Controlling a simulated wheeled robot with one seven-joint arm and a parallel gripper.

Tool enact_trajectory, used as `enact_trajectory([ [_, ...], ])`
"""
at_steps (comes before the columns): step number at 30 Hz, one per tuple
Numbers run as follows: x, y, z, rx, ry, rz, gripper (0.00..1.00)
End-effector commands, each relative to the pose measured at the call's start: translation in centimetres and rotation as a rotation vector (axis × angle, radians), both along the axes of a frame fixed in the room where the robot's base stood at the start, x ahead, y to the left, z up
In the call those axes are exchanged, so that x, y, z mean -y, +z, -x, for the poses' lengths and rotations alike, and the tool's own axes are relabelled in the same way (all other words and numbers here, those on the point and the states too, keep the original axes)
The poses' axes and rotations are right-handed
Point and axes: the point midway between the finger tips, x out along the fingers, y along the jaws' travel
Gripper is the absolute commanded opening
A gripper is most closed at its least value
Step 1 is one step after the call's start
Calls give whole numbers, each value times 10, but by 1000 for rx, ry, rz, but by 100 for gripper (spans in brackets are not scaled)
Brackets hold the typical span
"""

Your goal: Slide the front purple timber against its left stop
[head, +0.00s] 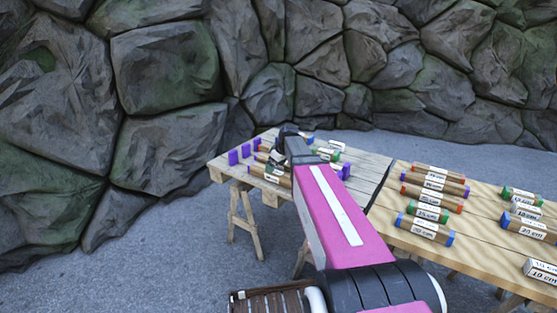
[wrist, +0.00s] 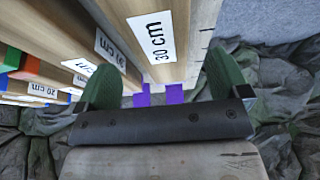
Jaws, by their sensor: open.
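The front timber (head: 284,182) is a wooden bar with a white label and a small purple end at its left. It lies near the front edge of the left table. Purple stops (head: 233,157) stand apart from it in a row at the table's left edge. My gripper (head: 277,157) is over the left part of the timbers, and my arm hides much of the middle. In the wrist view my gripper (wrist: 163,85) is open, its green fingers on either side of a timber labelled 30 cm (wrist: 180,62). Contact cannot be told. Two purple pieces (wrist: 174,93) show beyond it.
Other timbers (wrist: 82,22) lie close beside the labelled one, some with red, green or blue ends. A second table (head: 480,238) at right carries several colour-ended timbers. A slatted wooden crate (head: 275,302) is at the bottom. A rock wall stands behind.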

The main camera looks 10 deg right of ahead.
Motion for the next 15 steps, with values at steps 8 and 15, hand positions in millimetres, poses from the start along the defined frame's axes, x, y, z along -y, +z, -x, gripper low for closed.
enact_trajectory([
  [8, -11, -35, -10, -2, 1, -1, 94],
  [15, -13, -43, -13, 0, 0, 0, 94],
])
